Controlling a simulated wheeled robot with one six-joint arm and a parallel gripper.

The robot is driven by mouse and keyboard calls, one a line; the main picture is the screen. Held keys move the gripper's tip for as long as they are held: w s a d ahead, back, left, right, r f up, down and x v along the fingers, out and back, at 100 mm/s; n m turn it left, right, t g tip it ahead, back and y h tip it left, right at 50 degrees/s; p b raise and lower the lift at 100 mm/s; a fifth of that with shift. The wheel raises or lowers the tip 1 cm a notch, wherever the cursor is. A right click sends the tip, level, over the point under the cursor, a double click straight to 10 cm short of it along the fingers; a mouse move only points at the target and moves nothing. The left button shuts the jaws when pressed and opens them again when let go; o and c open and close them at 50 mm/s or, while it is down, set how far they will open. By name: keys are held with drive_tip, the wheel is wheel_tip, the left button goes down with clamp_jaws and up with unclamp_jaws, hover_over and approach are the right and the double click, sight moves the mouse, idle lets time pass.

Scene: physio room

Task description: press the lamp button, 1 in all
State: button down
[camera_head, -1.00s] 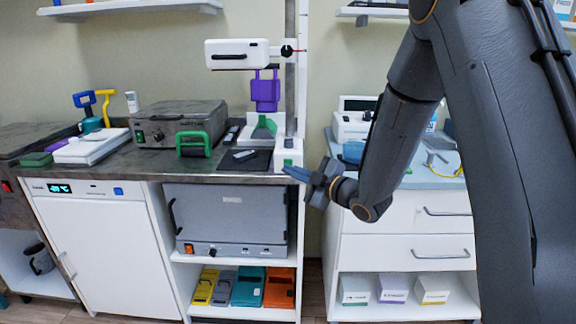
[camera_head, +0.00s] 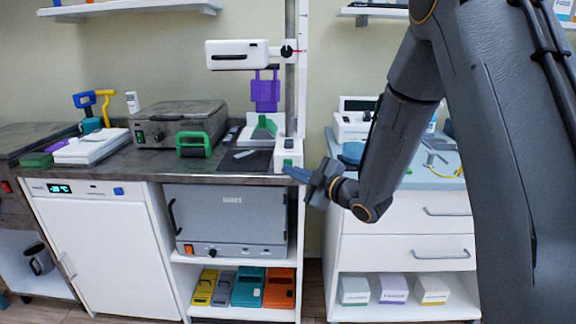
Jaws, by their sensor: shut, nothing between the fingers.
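A white lamp-like head (camera_head: 237,54) is mounted on a tall upright post at the right end of the dark counter. At the foot of the post is a white box (camera_head: 288,147) with a small green button-like patch (camera_head: 288,163) on its front. My gripper (camera_head: 289,172) is shut and empty, with its blue fingertips pointing left. The tips are at the lower front of the white box, just below the green patch. I cannot tell whether they touch it.
A purple clamp-like part (camera_head: 265,92) hangs on the stand. A grey press-like unit (camera_head: 178,125) and a green handle (camera_head: 194,145) stand to the left on the counter. A white drawer unit (camera_head: 400,232) stands to the right, beyond a narrow gap.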

drive_tip(key=shift+w, duration=0.15)
idle(0.7)
drive_tip(key=shift+w, duration=0.3)
